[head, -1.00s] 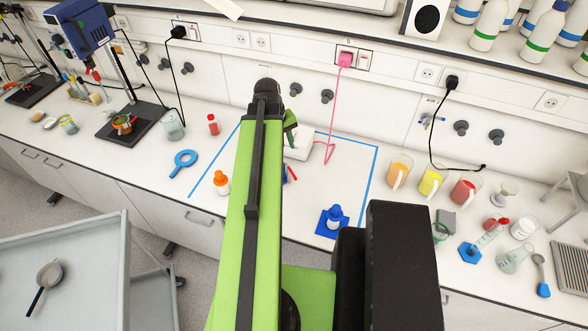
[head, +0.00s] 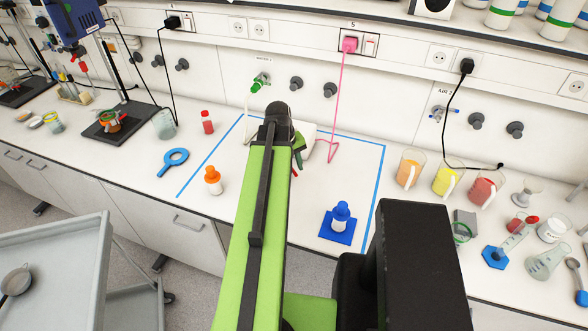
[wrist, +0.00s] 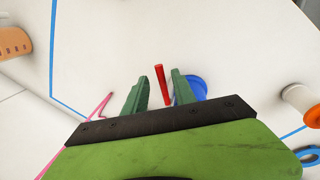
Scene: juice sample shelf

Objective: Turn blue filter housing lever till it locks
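In the wrist view a red lever (wrist: 161,83) stands between the two green fingers of my gripper (wrist: 157,90). A round blue body (wrist: 190,87), apparently the filter housing, shows beyond the right finger and is partly hidden by it. My gripper is open; I see no finger touching the lever. In the head view my arm hides the housing, and only a small red bit of the lever (head: 294,173) shows at the arm's right side. Whether the lever is locked cannot be seen.
Blue tape (head: 380,190) frames this part of the white bench. A blue-capped bottle (head: 341,215) stands on a blue mat to the right, an orange-capped bottle (head: 213,180) to the left. Beakers (head: 408,172) stand farther right.

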